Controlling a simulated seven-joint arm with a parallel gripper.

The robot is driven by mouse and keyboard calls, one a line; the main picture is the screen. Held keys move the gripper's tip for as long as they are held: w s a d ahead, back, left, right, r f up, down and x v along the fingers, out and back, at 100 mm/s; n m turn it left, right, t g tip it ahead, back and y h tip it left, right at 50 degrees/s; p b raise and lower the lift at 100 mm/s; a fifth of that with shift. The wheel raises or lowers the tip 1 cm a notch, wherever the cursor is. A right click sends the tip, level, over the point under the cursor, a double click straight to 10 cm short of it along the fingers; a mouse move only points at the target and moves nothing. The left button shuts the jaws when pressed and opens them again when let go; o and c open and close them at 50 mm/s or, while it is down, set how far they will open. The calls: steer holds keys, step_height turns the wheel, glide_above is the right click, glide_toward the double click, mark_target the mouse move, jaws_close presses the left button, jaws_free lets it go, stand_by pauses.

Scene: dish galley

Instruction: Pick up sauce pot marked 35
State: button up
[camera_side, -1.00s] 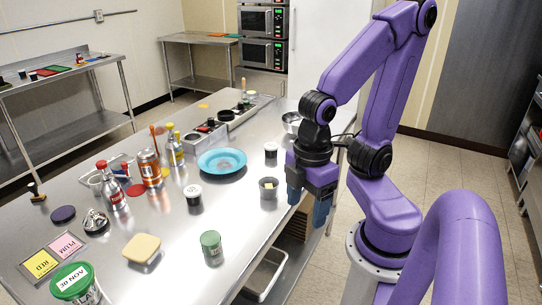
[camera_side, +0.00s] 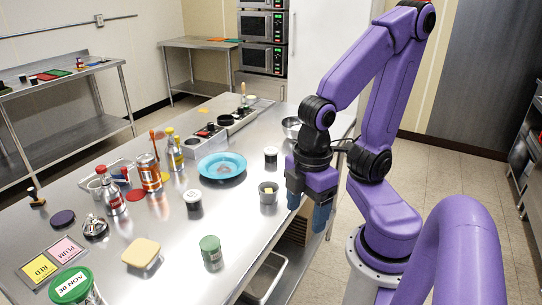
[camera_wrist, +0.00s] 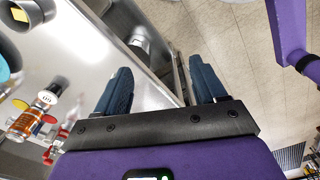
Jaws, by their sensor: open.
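A dark pot with a white lid (camera_side: 193,199) stands upright mid-table in the side view. A similar white-lidded pot (camera_side: 270,157) stands right of the blue plate. Their markings are too small to read there. In the wrist view a white-lidded pot (camera_wrist: 47,97) carries a mark I cannot read surely; I cannot tell which pot it is. A green-lidded pot (camera_side: 211,252) stands nearer the front. My gripper (camera_side: 307,208) hangs at the table's right edge, fingers down, open and empty, apart from every pot. Its two blue fingers are spread in the wrist view (camera_wrist: 160,65).
A grey cup with yellow contents (camera_side: 268,192) stands close left of my gripper. A blue plate (camera_side: 222,165), an orange can (camera_side: 149,172), sauce bottles and a larger green-lidded tub (camera_side: 74,288) crowd the table. Bare steel lies between the cup and the front green-lidded pot.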

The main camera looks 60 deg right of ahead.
steer(key=o, duration=0.3)
steer(key=shift+o, duration=0.2)
steer(key=n+t+h, duration=0.2)
steer(key=n+h, duration=0.5)
steer(key=h, duration=0.7)
glide_toward(270, 151)
steer(key=x, duration=0.7)
steer(key=shift+w+d+r, duration=0.1)
steer(key=shift+w+d, duration=0.15)
steer(key=shift+s+f+x, duration=0.1)
steer(key=shift+x, duration=1.2)
steer(key=shift+s+f+x, duration=0.1)
steer(key=shift+x, duration=1.2)
